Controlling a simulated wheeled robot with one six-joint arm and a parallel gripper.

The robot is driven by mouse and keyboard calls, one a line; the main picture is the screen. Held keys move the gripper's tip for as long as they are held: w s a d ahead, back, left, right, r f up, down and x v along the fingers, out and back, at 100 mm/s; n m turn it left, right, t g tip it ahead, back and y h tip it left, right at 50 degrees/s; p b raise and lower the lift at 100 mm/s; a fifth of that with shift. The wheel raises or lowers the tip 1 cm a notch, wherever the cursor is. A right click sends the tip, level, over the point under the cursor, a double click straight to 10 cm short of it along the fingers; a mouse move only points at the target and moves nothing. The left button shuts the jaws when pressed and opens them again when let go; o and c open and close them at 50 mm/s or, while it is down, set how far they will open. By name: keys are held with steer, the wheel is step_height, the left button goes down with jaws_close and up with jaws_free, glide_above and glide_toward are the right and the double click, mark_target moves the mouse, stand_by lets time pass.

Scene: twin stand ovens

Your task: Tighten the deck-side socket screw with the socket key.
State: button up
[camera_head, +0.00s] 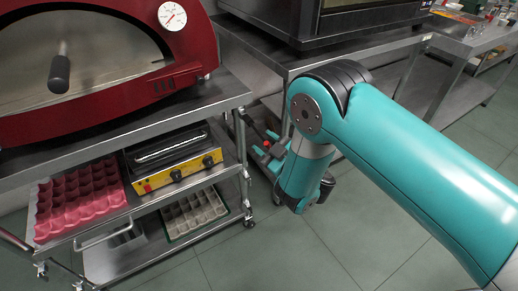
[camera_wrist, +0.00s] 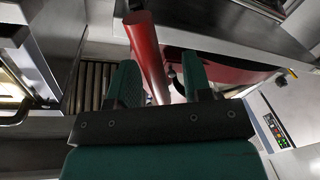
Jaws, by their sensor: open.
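My gripper (camera_wrist: 160,66) is open in the wrist view, with its two teal fingers apart. I cannot make out the deck-side socket screw in either view.
The red oven (camera_head: 190,68) stands on a steel stand at left. A dark oven (camera_head: 340,22) stands on another steel stand behind. A yellow-fronted appliance (camera_head: 178,172), a pink egg tray (camera_head: 75,205) and a grey tray (camera_head: 195,214) sit lower. Tiled floor (camera_head: 345,240) is clear in front.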

steer(key=shift+w+a, duration=0.25)
steer(key=shift+w, duration=0.05)
steer(key=shift+c, duration=0.2)
jaws_close()
steer(key=shift+a+p, duration=0.2)
steer(key=shift+p, duration=0.45)
steer(key=m, duration=0.3)
steer(key=shift+w+d+r+m+p, duration=0.1)
steer(key=shift+d+r+m+p, duration=0.1)
steer(key=shift+r+m+p, duration=0.15)
steer(key=shift+m+t, duration=0.4)
steer(key=shift+m, duration=0.25)
